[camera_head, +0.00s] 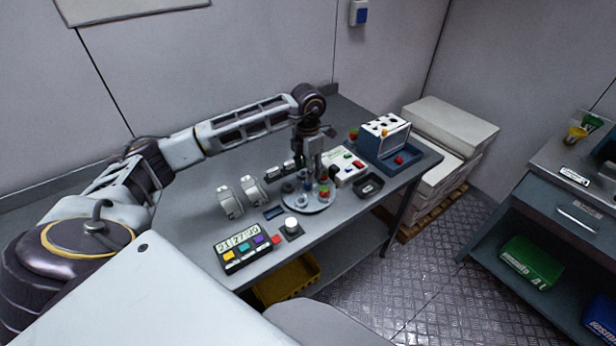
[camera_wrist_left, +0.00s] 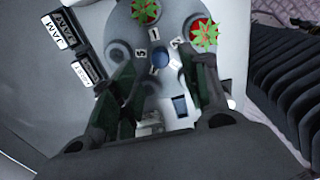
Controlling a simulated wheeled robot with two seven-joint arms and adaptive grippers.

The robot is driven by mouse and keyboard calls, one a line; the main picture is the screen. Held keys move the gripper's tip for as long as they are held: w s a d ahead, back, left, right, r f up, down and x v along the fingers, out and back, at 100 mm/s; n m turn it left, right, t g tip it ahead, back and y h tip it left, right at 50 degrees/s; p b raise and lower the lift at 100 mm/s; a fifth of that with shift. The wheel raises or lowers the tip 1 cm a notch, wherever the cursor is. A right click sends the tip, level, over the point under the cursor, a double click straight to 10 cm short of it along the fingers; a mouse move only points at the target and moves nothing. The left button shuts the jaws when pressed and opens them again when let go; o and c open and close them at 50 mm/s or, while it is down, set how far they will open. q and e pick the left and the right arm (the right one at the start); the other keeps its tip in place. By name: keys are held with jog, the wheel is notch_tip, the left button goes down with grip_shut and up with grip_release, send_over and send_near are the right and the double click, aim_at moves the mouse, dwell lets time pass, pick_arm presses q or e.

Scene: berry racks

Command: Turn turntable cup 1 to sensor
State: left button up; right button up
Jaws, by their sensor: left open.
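The turntable (camera_head: 318,205) is a round grey disc on the table, carrying several small cups. In the left wrist view the turntable (camera_wrist_left: 125,22) shows printed numbers around a blue hub (camera_wrist_left: 160,60). Two cups with red and green contents show there, one at the top (camera_wrist_left: 146,11) and one at the upper right (camera_wrist_left: 203,36). My left gripper (camera_head: 316,172) points down over the turntable. Its fingers (camera_wrist_left: 163,75) are apart with nothing held between them. My right gripper is out of view.
A display with coloured buttons (camera_head: 246,246) and a white knob (camera_head: 291,224) stand at the table's front. Two white devices (camera_head: 240,196) are left of the turntable.

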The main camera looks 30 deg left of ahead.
pick_arm(q)
jog(key=shift+r, duration=3)
notch_tip(320, 180, up, 11)
jog(key=p, duration=0.6)
jog(key=shift+p, duration=0.4)
jog(key=shift+f, duration=0.1)
